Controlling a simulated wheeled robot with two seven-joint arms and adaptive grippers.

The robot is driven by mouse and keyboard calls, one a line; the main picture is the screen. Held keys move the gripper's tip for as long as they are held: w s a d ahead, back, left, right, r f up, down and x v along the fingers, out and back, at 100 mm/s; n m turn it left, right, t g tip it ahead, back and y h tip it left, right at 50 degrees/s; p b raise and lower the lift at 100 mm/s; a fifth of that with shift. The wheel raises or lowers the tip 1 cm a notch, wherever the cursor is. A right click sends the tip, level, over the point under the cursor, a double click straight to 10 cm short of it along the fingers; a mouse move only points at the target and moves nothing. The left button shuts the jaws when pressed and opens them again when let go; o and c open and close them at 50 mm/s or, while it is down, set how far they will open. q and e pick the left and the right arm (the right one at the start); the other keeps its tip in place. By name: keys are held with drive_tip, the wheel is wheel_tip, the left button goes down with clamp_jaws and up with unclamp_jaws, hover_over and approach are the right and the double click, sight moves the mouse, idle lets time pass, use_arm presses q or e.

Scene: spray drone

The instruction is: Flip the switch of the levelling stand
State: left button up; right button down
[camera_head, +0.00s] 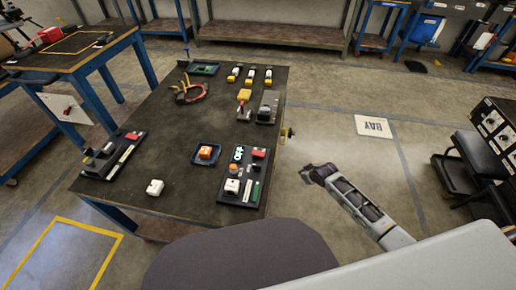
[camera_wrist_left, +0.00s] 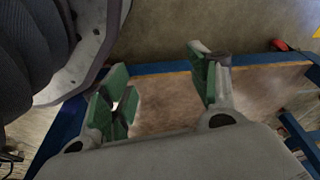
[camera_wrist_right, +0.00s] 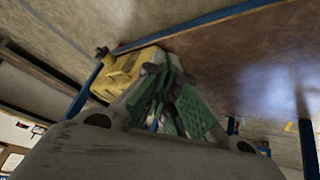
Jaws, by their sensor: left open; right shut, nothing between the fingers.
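A dark base (camera_head: 229,194) at the near right edge of the workbench carries a green-white OFF label (camera_head: 238,154), a white block (camera_head: 232,186) and a red part (camera_head: 258,153). It may be the levelling stand; its switch is too small to make out. My right gripper (camera_head: 308,173) is right of the bench, beyond its edge and apart from this base. In the right wrist view its green-padded fingers (camera_wrist_right: 176,98) are together and empty. My left gripper is outside the head view; in the left wrist view its fingers (camera_wrist_left: 163,88) are apart, with nothing between them.
The dark workbench (camera_head: 140,182) also holds an orange block in a blue tray (camera_head: 196,157), a loose white block (camera_head: 155,187), another dark base (camera_head: 97,168) at left, pliers (camera_head: 187,90) and several yellow-black items at back.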

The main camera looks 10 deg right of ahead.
drive_tip(key=w+a+r+n+y+b, duration=0.1)
drive_tip(key=w+r, duration=0.2)
drive_tip(key=r, duration=0.3)
drive_tip(key=w+r+n+t+y, duration=0.1)
drive_tip(key=w+r, duration=0.1)
drive_tip(key=r, duration=0.4)
drive_tip(key=w+a+r+n+y+b, duration=0.1)
drive_tip(key=w+r, duration=0.2)
drive_tip(key=r, duration=0.4)
use_arm(q)
wheel_tip(320, 180, up, 13)
drive_tip(key=w+d, duration=0.2)
drive_tip(key=shift+w+g, duration=0.3)
drive_tip(key=shift+g, duration=0.1)
use_arm(e)
drive_tip(key=s+a+r+n+g+y, duration=0.3)
drive_tip(key=s+a+r+n+y, duration=0.3)
drive_tip(key=a+r, duration=0.5)
drive_tip(key=shift+s+r+g+y, duration=0.3)
drive_tip(key=shift+s+r+y, duration=0.2)
drive_tip(key=shift+s, duration=0.7)
use_arm(q)
drive_tip(key=shift+d+b, duration=0.1)
drive_tip(key=shift+b, duration=0.2)
use_arm(e)
drive_tip(key=shift+a, duration=0.1)
